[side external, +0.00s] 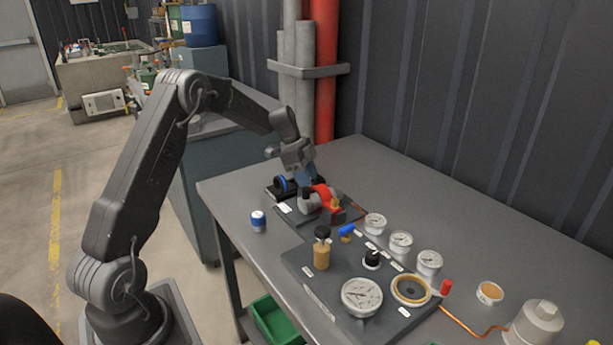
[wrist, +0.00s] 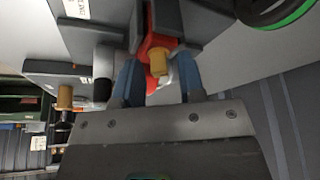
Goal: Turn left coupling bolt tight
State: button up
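The small pump with its red coupling guard (side external: 322,193) sits on a dark plate on the bench in the side view. My gripper (side external: 305,178) reaches down over it from behind and hides part of it. In the wrist view, the two blue fingers of my gripper (wrist: 158,82) stand apart. A brass-coloured bolt head (wrist: 158,62) on a red part (wrist: 150,50) shows in the gap between them, a little beyond the tips. Contact is not visible. I cannot tell whether this is the left coupling bolt.
A blue-and-white can (side external: 258,221) stands at the bench's left edge. Several gauges (side external: 401,241) and a brass fitting (side external: 321,250) crowd the front panel. The bench's back right is clear.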

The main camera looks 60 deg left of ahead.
jog(key=shift+o, duration=0.2)
jog(key=v, duration=1.4)
jog(key=s+d+r+n+y, duration=0.1)
jog(key=s+d+r+n, duration=0.25)
jog(key=s+d, duration=0.45)
jog(key=s+d+r+n+y, duration=0.1)
jog(key=s+d+r+n, duration=0.2)
jog(key=d, duration=0.8)
jog(key=s+d+f+n+t, duration=0.1)
jog(key=s+d, duration=0.3)
jog(key=s, duration=0.4)
jog(key=s+d+f+n+t+y, duration=0.1)
jog(key=s+d+f+n+t, duration=0.1)
jog(key=s, duration=0.6)
jog(key=d+f+n, duration=0.1)
jog(key=d+n, duration=0.1)
jog(key=d, duration=0.1)
jog(key=shift+y, duration=0.3)
jog(key=shift+d, duration=0.1)
